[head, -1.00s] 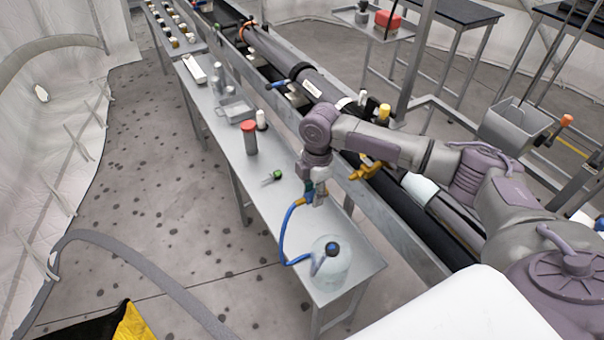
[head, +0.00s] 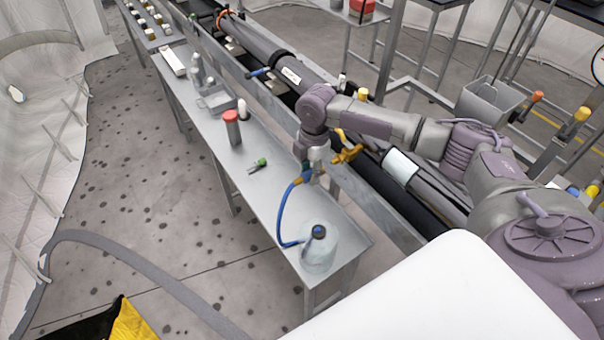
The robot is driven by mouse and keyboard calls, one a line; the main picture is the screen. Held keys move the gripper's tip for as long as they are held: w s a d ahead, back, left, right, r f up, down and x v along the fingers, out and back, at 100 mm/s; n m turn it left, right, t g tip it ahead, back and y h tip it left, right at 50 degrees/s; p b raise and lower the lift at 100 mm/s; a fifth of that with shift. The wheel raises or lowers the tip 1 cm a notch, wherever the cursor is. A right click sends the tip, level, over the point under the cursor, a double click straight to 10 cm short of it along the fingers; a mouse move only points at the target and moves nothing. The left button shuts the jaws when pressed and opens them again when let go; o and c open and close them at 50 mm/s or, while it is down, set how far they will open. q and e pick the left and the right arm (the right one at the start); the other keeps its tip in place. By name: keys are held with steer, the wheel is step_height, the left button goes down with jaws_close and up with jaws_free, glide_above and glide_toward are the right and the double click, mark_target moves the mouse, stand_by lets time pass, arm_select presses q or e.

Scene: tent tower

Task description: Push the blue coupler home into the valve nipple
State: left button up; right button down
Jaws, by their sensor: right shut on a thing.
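My right gripper (head: 311,177) hangs over the near part of the steel bench, shut on the blue coupler (head: 298,181), which is mostly hidden by the fingers. A blue hose (head: 281,212) runs from the coupler in a curve down to a clear bottle with a dark blue cap (head: 319,232). The yellow valve (head: 347,153) is on the side of the long black pipe, just right of my gripper. A gap shows between gripper and valve. The valve's nipple is too small to make out. My left gripper is not in view.
The steel bench (head: 262,205) also bears a green-ended fitting (head: 260,163), a red-capped jar (head: 232,128) and a metal tray (head: 213,104). The long black pipe (head: 300,76) lies in a metal trough along its right. Open floor is at left.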

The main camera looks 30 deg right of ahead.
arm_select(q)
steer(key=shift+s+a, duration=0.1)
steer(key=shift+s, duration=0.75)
arm_select(e)
steer(key=shift+w+d, duration=0.1)
steer(key=shift+d, duration=0.9)
arm_select(q)
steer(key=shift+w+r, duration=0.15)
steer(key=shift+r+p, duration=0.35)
steer(key=shift+p, duration=0.2)
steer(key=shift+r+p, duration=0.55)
arm_select(e)
steer(key=shift+r, duration=0.1)
arm_select(q)
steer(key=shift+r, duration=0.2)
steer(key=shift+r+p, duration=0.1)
steer(key=shift+p, duration=0.2)
arm_select(e)
steer(key=shift+w+d, duration=0.15)
steer(key=shift+d, duration=1.7)
